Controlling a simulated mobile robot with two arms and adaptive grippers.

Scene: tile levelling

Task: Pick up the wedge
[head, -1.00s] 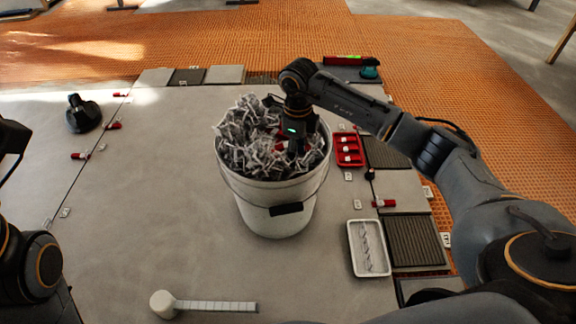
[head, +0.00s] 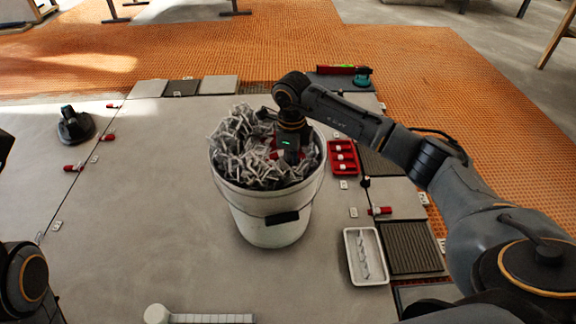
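A white bucket (head: 271,228) stands on the large grey tiles, heaped with grey clips (head: 243,147). My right gripper (head: 287,156) reaches down into the right side of the heap. Its fingertips are hidden among the clips, so I cannot tell whether it is open or shut. Small red bits show beside it in the bucket; I cannot make out a whole wedge there. Other small red pieces that look like wedges lie on the tile joints, one at left (head: 73,168) and one at right (head: 379,211). My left gripper is out of view; only part of that arm shows at lower left.
A red tray (head: 329,160) with compartments and a white tray (head: 349,262) lie right of the bucket. A dark suction cup (head: 76,127) sits at left. A white mallet (head: 157,314) lies at the front edge.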

